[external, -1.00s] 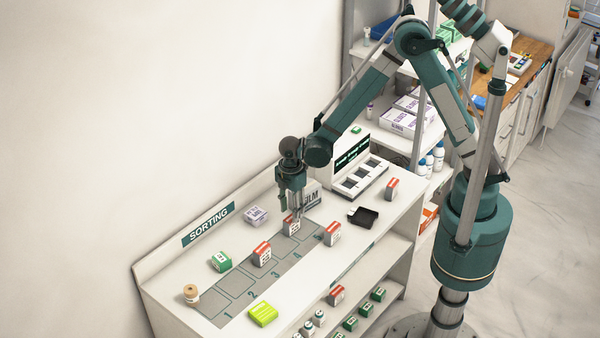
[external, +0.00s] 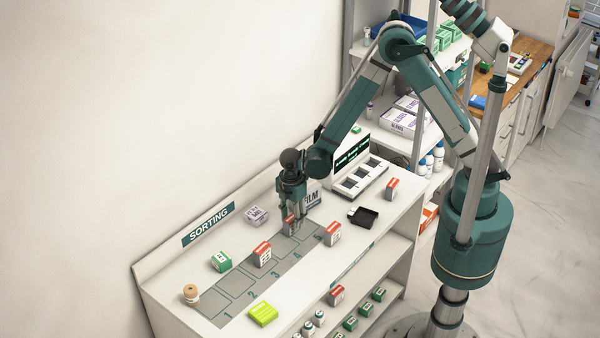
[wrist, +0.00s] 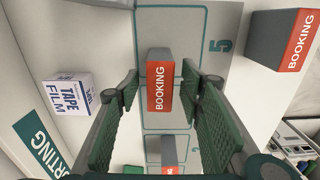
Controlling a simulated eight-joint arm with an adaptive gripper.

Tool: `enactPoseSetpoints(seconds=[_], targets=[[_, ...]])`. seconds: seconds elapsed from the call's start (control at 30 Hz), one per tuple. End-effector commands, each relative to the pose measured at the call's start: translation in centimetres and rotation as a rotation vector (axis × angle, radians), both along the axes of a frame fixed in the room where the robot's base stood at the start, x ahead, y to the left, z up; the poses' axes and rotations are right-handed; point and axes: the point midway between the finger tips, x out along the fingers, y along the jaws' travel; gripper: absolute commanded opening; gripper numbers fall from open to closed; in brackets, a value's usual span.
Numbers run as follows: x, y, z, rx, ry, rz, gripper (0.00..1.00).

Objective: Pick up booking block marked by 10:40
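A grey block with a red "BOOKING" face (wrist: 160,88) stands between the two fingers of my gripper (wrist: 160,78) in the wrist view. Gaps show on both sides of it, so my gripper is open around it, not clamped. In the external view my gripper (external: 292,212) points down over this block (external: 289,226), which it partly hides. Other red-and-grey booking blocks stand to the left (external: 262,254), to the right (external: 332,233), near the black tray (external: 391,189) and on the lower shelf (external: 336,295). No time marking is legible on any block.
A white tape film box (wrist: 68,93) stands close to my left finger in the wrist view. The grey numbered strip (external: 240,284) runs along the counter. A lilac-white box (external: 257,215), green box (external: 221,261), lime pack (external: 263,313) and black tray (external: 363,216) stand around it.

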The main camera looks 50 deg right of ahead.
Motion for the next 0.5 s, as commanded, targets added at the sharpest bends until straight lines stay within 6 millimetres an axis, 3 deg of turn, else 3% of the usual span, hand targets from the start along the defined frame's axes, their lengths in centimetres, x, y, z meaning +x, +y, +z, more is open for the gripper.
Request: enactPoseSetpoints(seconds=[0.4,0.5], targets=[[-0.01,-0.01,0.02,0.000,0.000,0.000,0.38],[-0.01,0.00,0.02,0.000,0.000,0.000,0.25]])
